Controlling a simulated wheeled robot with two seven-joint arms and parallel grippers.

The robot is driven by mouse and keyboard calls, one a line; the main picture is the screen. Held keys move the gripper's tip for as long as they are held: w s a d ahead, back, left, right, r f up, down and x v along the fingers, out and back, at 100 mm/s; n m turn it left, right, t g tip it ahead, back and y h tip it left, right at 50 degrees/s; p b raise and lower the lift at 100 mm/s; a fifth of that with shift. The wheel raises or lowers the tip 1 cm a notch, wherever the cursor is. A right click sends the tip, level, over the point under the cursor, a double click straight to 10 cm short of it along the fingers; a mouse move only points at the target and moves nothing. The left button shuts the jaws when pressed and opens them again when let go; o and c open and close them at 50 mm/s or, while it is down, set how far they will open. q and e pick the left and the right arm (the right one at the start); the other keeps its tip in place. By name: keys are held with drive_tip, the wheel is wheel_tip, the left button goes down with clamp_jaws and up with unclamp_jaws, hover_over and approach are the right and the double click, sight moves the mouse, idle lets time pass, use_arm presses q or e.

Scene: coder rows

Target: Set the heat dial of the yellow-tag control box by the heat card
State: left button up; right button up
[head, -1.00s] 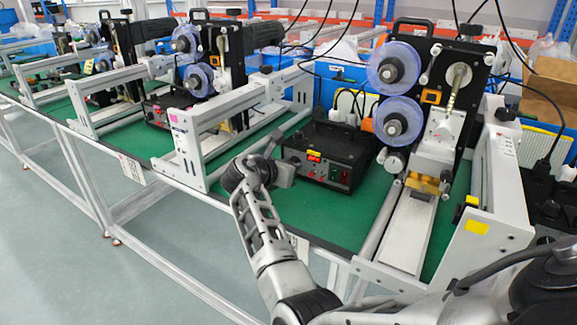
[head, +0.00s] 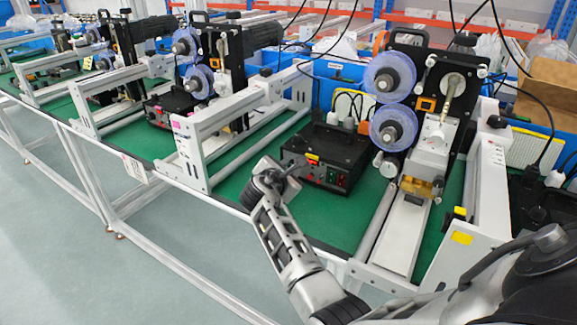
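The black control box (head: 325,150) stands on the green bench top, beside the machine whose white frame has a yellow tag (head: 462,237). Its front panel has a small lit red-and-yellow patch, red and green lights and small controls; the dial's setting is too small to read. My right gripper (head: 292,176), its arm coming in from the lower right, is at the left part of the front panel. Its fingertips are small and dark there, so contact and opening cannot be told. My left gripper is out of view. I cannot make out a heat card for this box.
A similar station with a pink tag (head: 176,124) and its own black box (head: 172,108) stands to the left. A white card (head: 135,168) hangs at the bench edge. A white rail (head: 402,232) lies right of the box.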

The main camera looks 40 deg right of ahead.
drive_tip(key=shift+m, duration=0.4)
drive_tip(key=o, duration=0.6)
drive_tip(key=shift+o, duration=0.5)
